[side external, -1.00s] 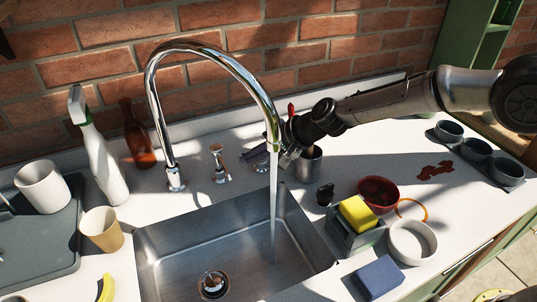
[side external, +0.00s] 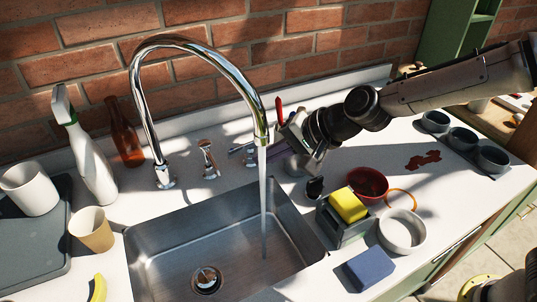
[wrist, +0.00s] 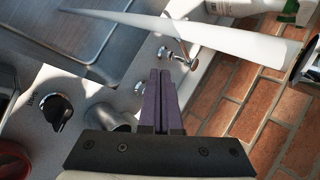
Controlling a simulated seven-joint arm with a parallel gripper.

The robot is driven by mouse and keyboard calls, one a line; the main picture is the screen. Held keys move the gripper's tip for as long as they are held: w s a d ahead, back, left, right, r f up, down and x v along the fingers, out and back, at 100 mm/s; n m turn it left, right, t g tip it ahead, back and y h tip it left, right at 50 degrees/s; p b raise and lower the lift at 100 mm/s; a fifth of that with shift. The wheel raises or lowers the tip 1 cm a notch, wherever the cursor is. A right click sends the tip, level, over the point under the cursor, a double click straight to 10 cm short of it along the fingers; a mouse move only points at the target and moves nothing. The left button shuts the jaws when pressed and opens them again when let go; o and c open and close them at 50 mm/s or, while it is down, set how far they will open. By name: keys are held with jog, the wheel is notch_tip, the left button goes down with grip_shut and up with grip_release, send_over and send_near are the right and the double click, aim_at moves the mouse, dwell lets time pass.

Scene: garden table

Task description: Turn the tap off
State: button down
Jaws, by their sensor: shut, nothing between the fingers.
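The chrome tap (side external: 205,55) arches over the sink, and water (side external: 263,205) runs from its spout into the basin. A chrome lever handle (side external: 208,160) stands upright right of the tap's base; it also shows in the wrist view (wrist: 183,52). A second chrome handle (side external: 241,150) is further right, close to my gripper's fingers. My gripper (side external: 277,151) is right of the spout, at the back of the sink. In the wrist view its purple fingers (wrist: 160,74) are together and empty, with their tips pointing towards the handles. Whether they touch the second handle cannot be told.
The sink (side external: 165,270) is in front. A black knob (side external: 315,187), a caddy with a yellow sponge (side external: 348,205), a red bowl (side external: 368,181) and a white bowl (side external: 402,231) stand to its right. A spray bottle (side external: 92,160) and brown bottle (side external: 125,135) stand left of the tap.

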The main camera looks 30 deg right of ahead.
jog(key=w+d+r+m+t+h, duration=0.1)
jog(key=w+d+r+m+t, duration=0.1)
jog(key=w+d+m+t, duration=0.1)
jog(key=m+t+h, duration=0.2)
jog(key=m+h, duration=0.2)
send_near(238, 150)
jog(key=x, duration=0.5)
jog(key=shift+f, duration=0.45)
jog(key=shift+w, duration=0.65)
